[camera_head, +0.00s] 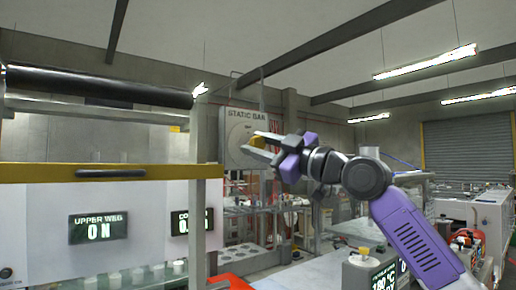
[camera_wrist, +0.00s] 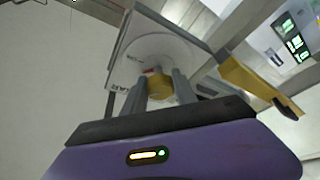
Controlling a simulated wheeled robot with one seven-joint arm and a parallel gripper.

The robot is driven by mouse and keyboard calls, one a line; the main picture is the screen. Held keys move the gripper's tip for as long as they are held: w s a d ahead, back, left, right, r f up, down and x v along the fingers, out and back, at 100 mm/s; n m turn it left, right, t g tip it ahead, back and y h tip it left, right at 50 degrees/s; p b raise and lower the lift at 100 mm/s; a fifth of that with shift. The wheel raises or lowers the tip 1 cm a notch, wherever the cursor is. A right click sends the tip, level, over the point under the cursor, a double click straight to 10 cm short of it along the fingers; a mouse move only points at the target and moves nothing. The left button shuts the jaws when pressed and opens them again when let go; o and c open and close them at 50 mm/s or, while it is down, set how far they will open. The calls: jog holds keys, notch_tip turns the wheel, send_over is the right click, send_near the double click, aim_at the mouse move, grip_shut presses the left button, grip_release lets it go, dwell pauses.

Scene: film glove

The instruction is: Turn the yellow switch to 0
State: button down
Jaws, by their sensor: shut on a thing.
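A grey box labelled STATIC BAR (camera_head: 238,116) hangs at the middle of the head view, with a round pale dial plate on its face. It shows in the wrist view (camera_wrist: 125,45), seen tilted. The yellow switch (camera_wrist: 159,88) stands out from this dial plate, between my two grey fingers. My gripper (camera_head: 250,143) reaches the box from the right, and its fingers (camera_wrist: 158,84) are shut on the yellow switch. The fingers partly hide the switch and the dial, so its exact setting cannot be read.
A yellow rail (camera_head: 40,173) with a black handle crosses the machine at left, above an UPPER WEB ON display (camera_head: 98,228). A black roller (camera_head: 100,86) lies above it. A metal post (camera_head: 198,200) stands just left of the box. A grey unit with a display (camera_head: 368,270) sits on the bench below my arm.

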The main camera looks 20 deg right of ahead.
jog(key=n+g, duration=0.1)
jog(key=n, duration=0.1)
jog(key=n+g+p, duration=0.1)
jog(key=n, duration=0.2)
jog(key=shift+r+y, duration=0.15)
jog(key=shift+y, duration=0.15)
jog(key=n+g+p, duration=0.2)
jog(key=n, duration=0.3)
jog(key=shift+h, duration=0.5)
jog(key=c, duration=1)
grip_release()
jog(key=b+v, duration=0.2)
jog(key=v, duration=0.6)
jog(key=shift+w, duration=0.1)
